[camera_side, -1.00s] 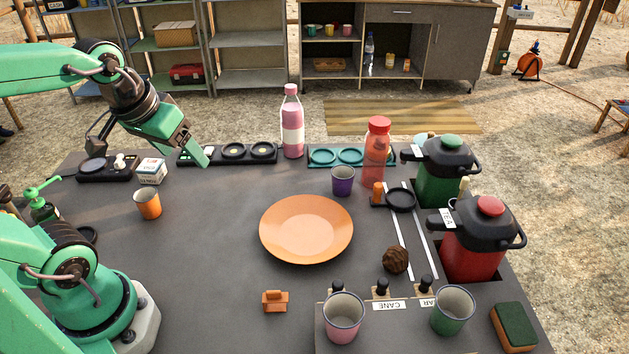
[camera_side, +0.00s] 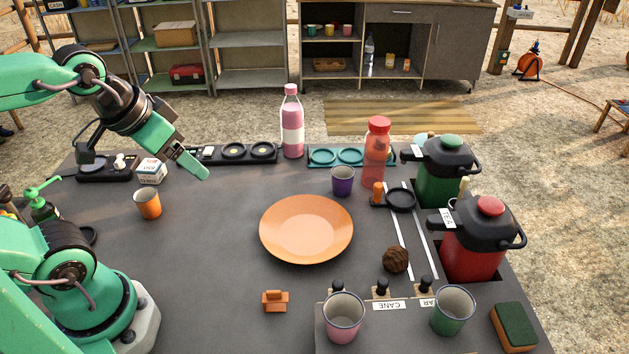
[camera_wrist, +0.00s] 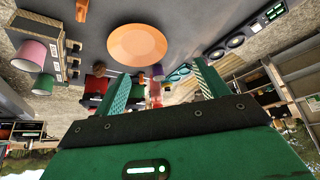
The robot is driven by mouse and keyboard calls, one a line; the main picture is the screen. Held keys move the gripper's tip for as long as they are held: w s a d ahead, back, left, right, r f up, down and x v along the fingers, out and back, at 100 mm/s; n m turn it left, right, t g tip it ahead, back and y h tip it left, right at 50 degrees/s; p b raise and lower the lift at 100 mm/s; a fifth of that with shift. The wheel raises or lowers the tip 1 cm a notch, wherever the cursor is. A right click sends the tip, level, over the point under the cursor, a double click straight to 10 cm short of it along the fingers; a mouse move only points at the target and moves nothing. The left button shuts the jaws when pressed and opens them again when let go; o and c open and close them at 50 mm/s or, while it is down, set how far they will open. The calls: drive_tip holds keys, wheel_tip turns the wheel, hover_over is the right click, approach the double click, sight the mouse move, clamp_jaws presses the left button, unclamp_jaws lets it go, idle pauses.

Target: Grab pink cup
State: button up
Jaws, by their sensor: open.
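The pink cup (camera_side: 343,317) stands upright on a raised stand at the front edge of the table in the side view. It looks empty. In the wrist view the pink cup (camera_wrist: 28,55) shows at the far left. My gripper (camera_side: 203,174) is at the back left of the table, above the surface and far from the cup. In the wrist view my gripper (camera_wrist: 160,92) has its two fingers spread with nothing between them.
A green cup (camera_side: 453,310) stands right of the pink one on the same stand. An orange plate (camera_side: 306,229) lies mid-table. An orange cup (camera_side: 148,204), a purple cup (camera_side: 343,181), bottles and two jugs stand around. The left-centre surface is clear.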

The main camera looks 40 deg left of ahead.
drive_tip(key=shift+o, duration=0.4)
drive_tip(key=g, duration=0.6)
hover_over(343, 315)
drive_tip(key=s+d, duration=0.1)
drive_tip(key=s, duration=0.1)
wheel_tip(343, 315, down, 7)
drive_tip(key=shift+d+f, duration=0.15)
drive_tip(key=shift+f, duration=1.15)
drive_tip(key=shift+m, duration=0.3)
drive_tip(key=shift+f, duration=2.65)
